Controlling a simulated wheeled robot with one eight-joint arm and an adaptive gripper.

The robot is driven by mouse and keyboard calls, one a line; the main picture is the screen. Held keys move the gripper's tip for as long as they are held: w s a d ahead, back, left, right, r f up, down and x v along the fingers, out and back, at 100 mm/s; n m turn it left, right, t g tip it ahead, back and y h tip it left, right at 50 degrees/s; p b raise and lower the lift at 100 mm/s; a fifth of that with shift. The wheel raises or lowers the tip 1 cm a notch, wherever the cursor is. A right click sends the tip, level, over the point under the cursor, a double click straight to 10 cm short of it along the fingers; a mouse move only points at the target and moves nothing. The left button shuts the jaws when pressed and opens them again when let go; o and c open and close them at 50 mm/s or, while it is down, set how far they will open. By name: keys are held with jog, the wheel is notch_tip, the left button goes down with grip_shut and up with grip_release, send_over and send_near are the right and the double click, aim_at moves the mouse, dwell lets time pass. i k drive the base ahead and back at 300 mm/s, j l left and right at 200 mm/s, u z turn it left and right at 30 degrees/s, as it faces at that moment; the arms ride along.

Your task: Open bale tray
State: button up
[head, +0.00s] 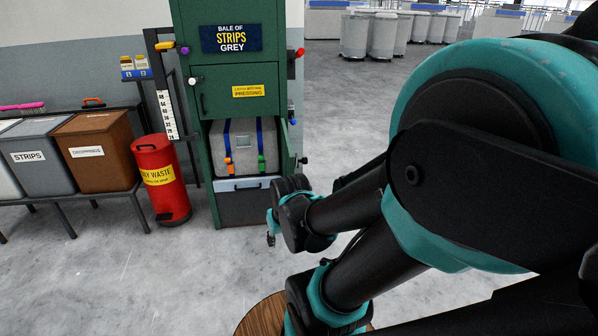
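The bale tray (228,184) is the pale grey-blue front with a dark handle, low in the green press (185,60). It appears to sit closed, flush in the press. A grey bale (215,153) with blue straps and orange and green buckles rests just above it. The end of my arm is to the right of the tray and nearer to me. My gripper (270,238) shows only as a small dark tip below the teal wrist, apart from the tray. Its fingers are too small and partly hidden to tell open from shut.
A red waste bin (161,178) stands left of the press. A round wooden top (258,318) is at bottom centre. The floor before the press is clear.

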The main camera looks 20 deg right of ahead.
aim_at(247, 176)
jog(key=k+l, duration=0.15)
jog(key=l, duration=0.25)
jog(key=k+l, duration=0.15)
jog(key=l, duration=0.3)
jog(key=k+l, duration=0.1)
jog(key=l, duration=0.3)
jog(key=k+l, duration=0.15)
jog(key=l, duration=0.25)
jog(key=i+l+u, duration=0.2)
jog(key=i+l, duration=0.15)
jog(key=i, duration=0.4)
jog(key=i+l+u, duration=0.15)
jog(key=i+l, duration=0.3)
jog(key=i, duration=0.3)
jog(key=i+l+u, duration=0.2)
jog(key=i+l, duration=0.3)
jog(key=i, duration=0.2)
